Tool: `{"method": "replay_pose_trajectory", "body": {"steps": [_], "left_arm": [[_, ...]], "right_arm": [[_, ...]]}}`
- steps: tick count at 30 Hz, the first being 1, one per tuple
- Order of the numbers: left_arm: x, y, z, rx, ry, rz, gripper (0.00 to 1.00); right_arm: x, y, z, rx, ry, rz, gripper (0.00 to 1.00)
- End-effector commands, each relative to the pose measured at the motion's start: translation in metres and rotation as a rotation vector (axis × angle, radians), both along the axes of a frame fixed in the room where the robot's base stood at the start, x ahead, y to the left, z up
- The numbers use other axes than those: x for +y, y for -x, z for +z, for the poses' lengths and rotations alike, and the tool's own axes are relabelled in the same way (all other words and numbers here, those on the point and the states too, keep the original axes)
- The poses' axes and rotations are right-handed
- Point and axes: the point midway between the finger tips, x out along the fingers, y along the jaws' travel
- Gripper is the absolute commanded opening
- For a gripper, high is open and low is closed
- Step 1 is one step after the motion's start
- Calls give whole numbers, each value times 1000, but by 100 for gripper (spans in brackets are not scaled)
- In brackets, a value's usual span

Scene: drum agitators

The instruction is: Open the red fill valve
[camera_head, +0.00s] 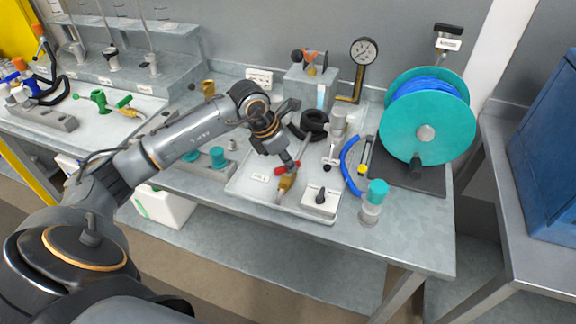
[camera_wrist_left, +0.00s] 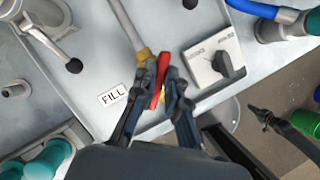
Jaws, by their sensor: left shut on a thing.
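The red fill valve has a red handle (camera_head: 280,170) on a brass body (camera_head: 286,184), in a grey tray on the bench. In the left wrist view the red handle (camera_wrist_left: 161,78) stands between my two dark fingers, with the brass body (camera_wrist_left: 146,56) and a pipe beyond it. My left gripper (camera_head: 290,165) is shut on the red handle and reaches down from above; it also shows in the left wrist view (camera_wrist_left: 158,72). The fingers hide part of the handle and body. A "FILL" label (camera_wrist_left: 113,95) lies beside the valve. My right gripper is not seen.
A switch box with a black knob (camera_head: 320,200) stands close right of the valve. A teal-capped jar (camera_head: 372,205), a blue hose (camera_head: 348,165) and a teal hose reel (camera_head: 427,125) are farther right. A pressure gauge (camera_head: 364,52) rises behind. Teal-capped fittings (camera_head: 218,158) stand left.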

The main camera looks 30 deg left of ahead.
Motion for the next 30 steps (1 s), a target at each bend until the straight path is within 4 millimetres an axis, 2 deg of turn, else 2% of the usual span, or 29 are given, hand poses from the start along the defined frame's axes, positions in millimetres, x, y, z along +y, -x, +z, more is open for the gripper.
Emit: {"method": "replay_pose_trajectory", "body": {"steps": [18,30], "left_arm": [[1,-1,-1,-3,0,555,0],[1,-1,1,-3,0,750,0]], "right_arm": [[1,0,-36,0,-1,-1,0],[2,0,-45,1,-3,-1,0]]}}
